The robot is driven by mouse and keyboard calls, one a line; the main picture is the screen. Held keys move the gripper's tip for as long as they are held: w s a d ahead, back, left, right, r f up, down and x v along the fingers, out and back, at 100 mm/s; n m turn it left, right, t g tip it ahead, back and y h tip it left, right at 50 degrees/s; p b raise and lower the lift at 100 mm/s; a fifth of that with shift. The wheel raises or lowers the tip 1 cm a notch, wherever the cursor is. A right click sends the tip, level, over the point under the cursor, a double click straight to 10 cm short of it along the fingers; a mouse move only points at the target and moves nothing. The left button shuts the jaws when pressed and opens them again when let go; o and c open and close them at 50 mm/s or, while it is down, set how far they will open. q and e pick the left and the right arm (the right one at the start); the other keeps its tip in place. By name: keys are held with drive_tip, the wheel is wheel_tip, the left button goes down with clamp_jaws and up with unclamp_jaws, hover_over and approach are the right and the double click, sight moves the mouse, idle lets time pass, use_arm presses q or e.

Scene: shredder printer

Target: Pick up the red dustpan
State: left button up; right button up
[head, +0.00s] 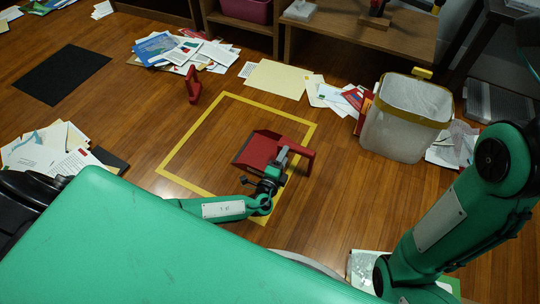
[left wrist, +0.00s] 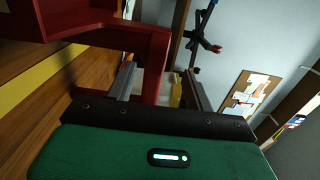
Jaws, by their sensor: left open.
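The red dustpan (head: 259,150) lies on the wood floor inside a yellow taped rectangle, its handle (head: 302,151) on the right side. My left gripper (head: 282,158) is over the dustpan at the handle side. In the left wrist view the jaws (left wrist: 158,85) are apart, and a red upright part of the dustpan (left wrist: 152,60) shows between them. I cannot tell whether either finger touches it. The gripper covers part of the dustpan in the head view. My right arm is at the right, but its gripper is out of view.
A lined waste bin (head: 395,135) with a yellow rim stands at the right. Paper piles (head: 180,50) lie around the tape. A wooden shelf (head: 350,32) stands behind. Floor inside the tape is otherwise clear.

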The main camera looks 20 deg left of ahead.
sight(290, 151)
use_arm(q)
drive_tip(key=w+b, duration=0.2)
drive_tip(key=w, duration=0.1)
drive_tip(key=w+b, duration=0.1)
drive_tip(key=w, duration=0.1)
drive_tip(key=shift+w+d+f, duration=0.15)
drive_tip(key=shift+d+f, duration=0.05)
drive_tip(key=shift+f, duration=0.15)
drive_tip(key=shift+c, duration=0.4)
clamp_jaws()
